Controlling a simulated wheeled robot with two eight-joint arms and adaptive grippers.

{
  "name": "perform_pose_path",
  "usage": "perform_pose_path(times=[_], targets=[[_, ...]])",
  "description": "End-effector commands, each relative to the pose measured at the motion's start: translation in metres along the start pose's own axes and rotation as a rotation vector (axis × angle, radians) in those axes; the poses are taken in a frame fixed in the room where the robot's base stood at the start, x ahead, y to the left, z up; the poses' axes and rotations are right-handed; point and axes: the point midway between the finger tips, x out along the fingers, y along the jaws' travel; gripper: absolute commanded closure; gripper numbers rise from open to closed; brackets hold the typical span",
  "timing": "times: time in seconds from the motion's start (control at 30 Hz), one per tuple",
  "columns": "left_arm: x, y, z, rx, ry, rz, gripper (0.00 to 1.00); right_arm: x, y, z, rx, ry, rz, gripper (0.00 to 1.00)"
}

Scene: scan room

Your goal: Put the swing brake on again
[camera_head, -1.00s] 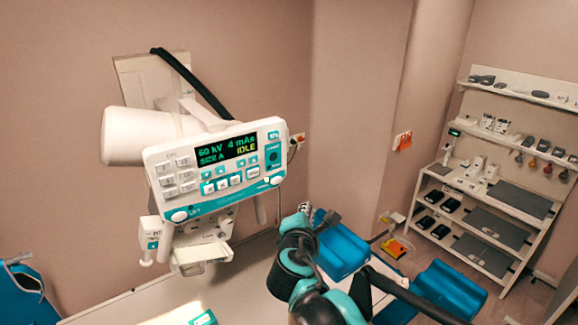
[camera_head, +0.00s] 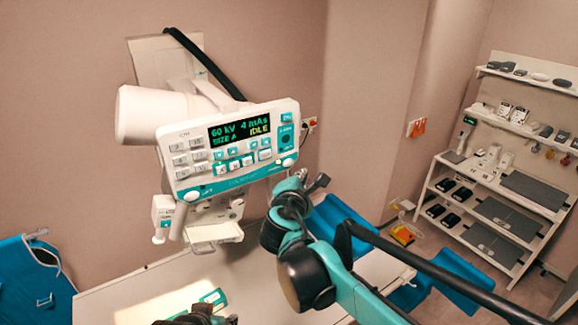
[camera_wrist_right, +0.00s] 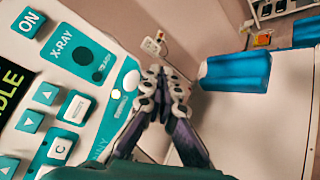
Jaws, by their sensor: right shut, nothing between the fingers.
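The white and teal control panel (camera_head: 228,150) hangs on its arm at the left; its display reads 60 kV, 4 mAs, SIZE A, IDLE. A round white knob (camera_head: 288,162) sits at its lower right corner; the knob also shows in the right wrist view (camera_wrist_right: 131,80), beside a small lit spot. Its label is too small to read. I cannot pick out the swing brake for certain. My right gripper (camera_head: 304,176) is just right of that corner, shut and empty; its fingertips (camera_wrist_right: 165,72) appear apart from the knob. A dark part at the bottom edge may be my left gripper (camera_head: 200,316).
A pale table (camera_head: 130,296) lies below the panel, with blue cushions (camera_head: 345,228) at its right. A shelf rack (camera_head: 470,215) stands at the right. A blue item (camera_head: 35,285) is at the left edge. A wall socket (camera_wrist_right: 153,44) is behind my fingers.

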Motion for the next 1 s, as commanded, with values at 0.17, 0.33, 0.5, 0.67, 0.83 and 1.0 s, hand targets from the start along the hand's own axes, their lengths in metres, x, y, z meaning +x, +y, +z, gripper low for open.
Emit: perform_pose_path(times=[0.17,0.33,0.5,0.67,0.83,1.0], targets=[[0.003,0.0,0.002,0.0,0.0,0.0,0.6,0.015,0.011,-0.012,0.0,0.0,0.0,1.0],[0.004,0.0,0.003,0.0,0.0,0.0,0.6,0.023,0.016,-0.017,0.0,0.0,0.0,1.0],[0.004,0.0,0.003,0.0,0.0,0.0,0.6,0.025,0.018,-0.018,0.001,0.0,-0.001,1.0],[0.004,0.0,0.003,0.0,0.0,0.0,0.6,0.025,0.018,-0.018,0.001,0.0,-0.001,1.0],[0.004,0.0,0.003,0.0,0.0,0.0,0.6,0.025,0.018,-0.018,0.001,0.0,-0.001,1.0],[0.004,0.0,0.003,0.0,0.0,0.0,0.6,0.025,0.018,-0.018,0.001,0.0,-0.001,1.0]])
